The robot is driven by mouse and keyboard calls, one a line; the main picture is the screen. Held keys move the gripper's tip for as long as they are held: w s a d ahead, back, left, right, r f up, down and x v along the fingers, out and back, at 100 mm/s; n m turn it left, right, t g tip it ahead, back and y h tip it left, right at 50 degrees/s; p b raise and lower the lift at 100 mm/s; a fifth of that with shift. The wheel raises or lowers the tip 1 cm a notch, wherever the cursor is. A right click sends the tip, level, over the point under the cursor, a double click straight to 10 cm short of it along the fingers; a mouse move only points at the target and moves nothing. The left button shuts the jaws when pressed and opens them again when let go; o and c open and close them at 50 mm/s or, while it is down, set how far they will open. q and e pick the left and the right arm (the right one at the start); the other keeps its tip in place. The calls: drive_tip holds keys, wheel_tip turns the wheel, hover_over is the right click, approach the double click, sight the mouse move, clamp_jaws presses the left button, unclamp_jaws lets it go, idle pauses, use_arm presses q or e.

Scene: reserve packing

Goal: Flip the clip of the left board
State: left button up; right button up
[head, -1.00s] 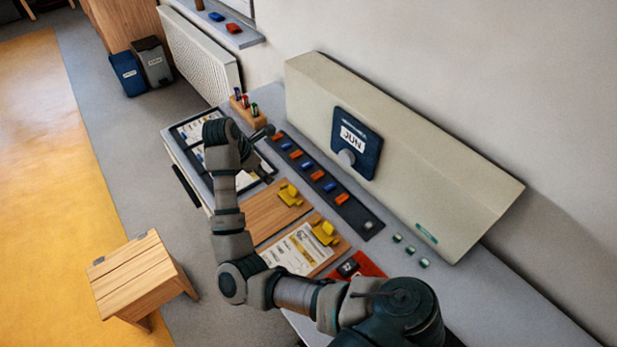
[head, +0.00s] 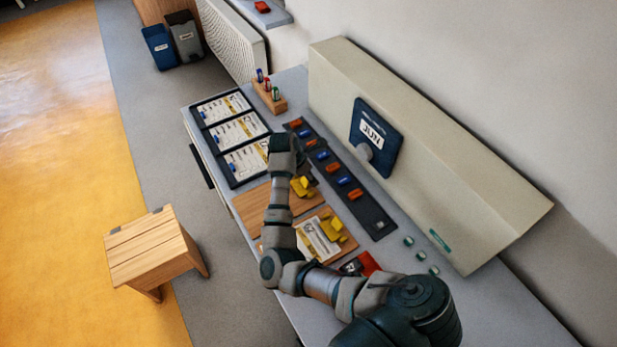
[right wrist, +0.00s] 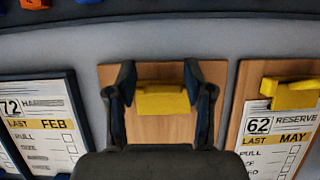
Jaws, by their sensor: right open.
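The left board is a bare wooden clipboard (head: 252,202) on the desk, with a yellow clip (head: 303,187) at its far end. In the right wrist view the left board (right wrist: 163,128) is in the middle, its yellow clip (right wrist: 163,99) showing between my fingers. My right gripper (right wrist: 160,85) is open, one finger on each side of that clip; contact cannot be told. In the head view my right gripper (head: 304,160) is over the left board's far end. The right board (right wrist: 238,112) carries a sheet reading 62 RESERVE, LAST MAY, under its own yellow clip (right wrist: 290,92). My left gripper is not in view.
A dark tray (head: 231,182) with three cards lies to the left. A dark rail (head: 372,218) of red and blue pieces runs behind the boards, before a beige panel (head: 450,190) with a JUN sign (head: 376,138). A marker holder (head: 268,97) stands behind the tray.

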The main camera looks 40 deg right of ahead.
drive_tip(key=shift+d+f, duration=0.3)
drive_tip(key=shift+f, duration=0.25)
drive_tip(key=shift+a+f, duration=0.1)
drive_tip(key=shift+f, duration=0.05)
drive_tip(key=a, duration=0.1)
drive_tip(key=a+r, duration=0.1)
drive_tip(key=a, duration=0.1)
drive_tip(key=shift+c, duration=1)
drive_tip(key=shift+d, duration=0.1)
drive_tip(key=c, duration=0.4)
drive_tip(key=shift+d, duration=0.3)
drive_tip(key=shift+c, duration=1.3)
drive_tip(key=shift+s+d+f, duration=0.1)
drive_tip(key=shift+d+f, duration=0.2)
drive_tip(key=shift+d, duration=0.45)
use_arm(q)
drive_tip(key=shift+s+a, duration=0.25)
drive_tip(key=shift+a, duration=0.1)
use_arm(e)
drive_tip(key=shift+a, duration=0.2)
